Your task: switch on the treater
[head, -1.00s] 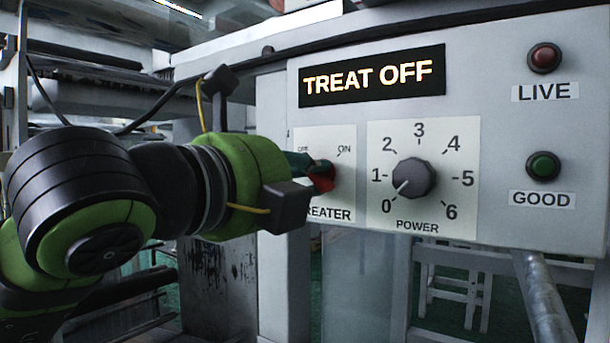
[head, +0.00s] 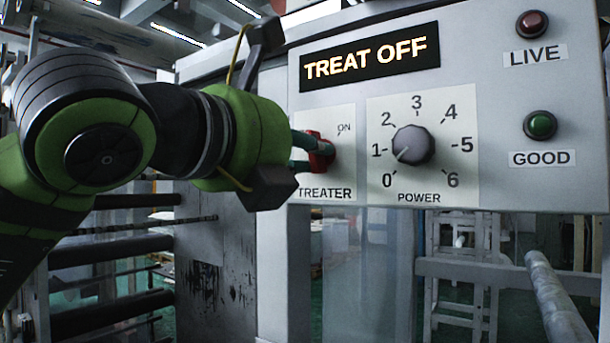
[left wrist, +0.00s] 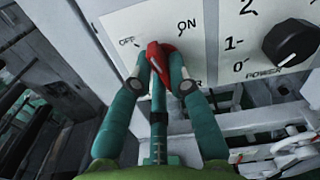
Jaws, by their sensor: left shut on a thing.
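The treater switch is a red knob (head: 319,152) on a white plate labelled TREATER, with ON marked at its upper right. It also shows in the left wrist view (left wrist: 157,58), where the OFF and ON marks lie either side of its top. The display (head: 368,56) reads TREAT OFF. My right gripper is not in view.
The grey power dial (head: 413,145) sits just right of the treater plate and points near 0 to 1. A red LIVE lamp (head: 532,24) and a green GOOD lamp (head: 540,125) are at the right. A metal pipe (head: 553,300) stands below the panel.

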